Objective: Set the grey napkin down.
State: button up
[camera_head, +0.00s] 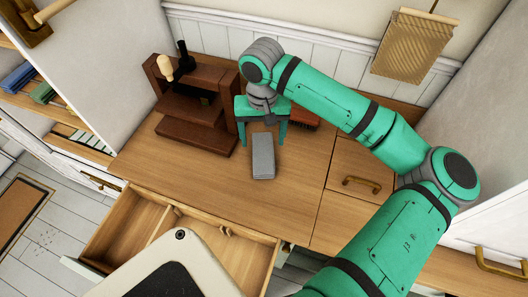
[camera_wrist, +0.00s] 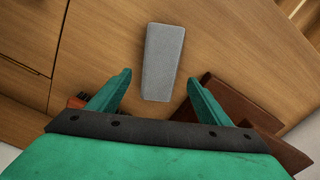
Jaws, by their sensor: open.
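The grey napkin (camera_head: 263,156) is a folded oblong block lying flat on the wooden counter top. It also shows in the wrist view (camera_wrist: 161,60), just beyond the fingertips. My gripper (camera_head: 263,143) is teal and stands over the counter behind the napkin in the head view. In the wrist view my gripper (camera_wrist: 159,80) has its two fingers spread wide, with the napkin's near end between or just ahead of them. No finger appears to touch the napkin. I cannot tell the exact height of the fingers above the counter.
A dark brown wooden stand (camera_head: 195,100) with upright handles is left of my gripper. A reddish-brown item (camera_head: 303,117) lies partly hidden behind my gripper. An open drawer (camera_head: 120,232) juts out at the front left. The counter (camera_head: 300,165) around the napkin is clear.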

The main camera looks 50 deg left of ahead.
aim_at(263, 149)
jog(key=shift+d+f, duration=0.1)
jog(key=shift+f, duration=2.6)
jog(key=c, duration=1.3)
jog(key=shift+r, duration=0.15)
